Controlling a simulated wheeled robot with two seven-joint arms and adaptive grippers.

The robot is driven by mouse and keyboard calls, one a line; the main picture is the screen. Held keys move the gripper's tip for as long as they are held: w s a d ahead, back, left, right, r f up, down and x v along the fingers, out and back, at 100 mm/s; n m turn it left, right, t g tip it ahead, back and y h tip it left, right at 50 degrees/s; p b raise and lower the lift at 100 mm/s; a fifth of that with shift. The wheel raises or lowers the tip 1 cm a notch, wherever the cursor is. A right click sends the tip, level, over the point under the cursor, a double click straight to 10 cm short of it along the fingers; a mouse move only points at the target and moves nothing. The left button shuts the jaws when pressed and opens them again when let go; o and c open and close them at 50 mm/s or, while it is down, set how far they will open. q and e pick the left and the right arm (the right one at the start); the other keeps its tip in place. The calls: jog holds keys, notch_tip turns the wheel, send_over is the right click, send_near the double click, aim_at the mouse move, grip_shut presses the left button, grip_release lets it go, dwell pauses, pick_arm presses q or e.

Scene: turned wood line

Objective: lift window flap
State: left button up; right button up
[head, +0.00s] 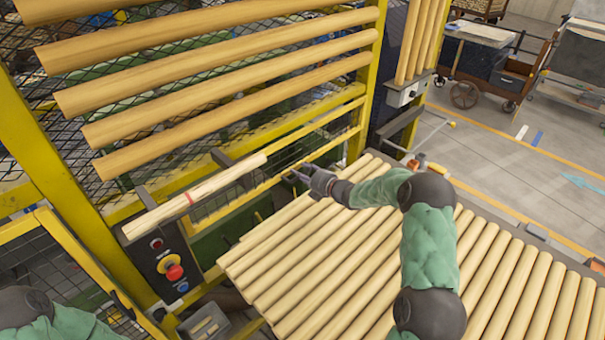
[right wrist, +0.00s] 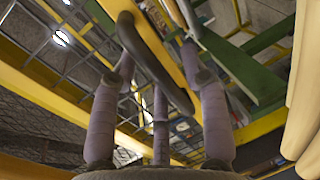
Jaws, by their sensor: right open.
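The window flap (head: 318,152) appears to be the low yellow-edged panel in the yellow machine frame, below the large wooden rods. My right gripper (head: 302,177) is at its lower edge, in front of the frame. In the right wrist view, a dark curved handle (right wrist: 150,62) lies between the spread purple-grey fingers of my right gripper (right wrist: 157,75). The fingers are open around the handle; I cannot tell whether they touch it. My left gripper is out of view; only part of my left arm shows at bottom left.
A sloping bed of wooden rods (head: 395,262) lies under my right arm. Carts (head: 490,62) stand on open floor at top right.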

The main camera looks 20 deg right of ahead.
grip_shut()
jog(key=s+r+g+p, duration=0.1)
jog(key=p, duration=0.2)
jog(key=s+d+r+g+h+p, duration=0.1)
jog(key=s+p, duration=0.1)
jog(key=p, duration=0.1)
jog(key=s+r+g+p, duration=0.1)
jog(key=g+p, duration=0.1)
jog(key=p, duration=0.1)
jog(key=shift+s+d, duration=0.3)
jog(key=shift+r+p+v, duration=0.15)
jog(key=shift+p+v, duration=0.45)
jog(key=shift+v, duration=0.55)
jog(key=shift+r+p+v, duration=0.2)
jog(key=shift+p+v, duration=0.35)
jog(key=shift+v, duration=0.55)
jog(key=shift+w+r, duration=0.1)
jog(key=shift+w, duration=0.1)
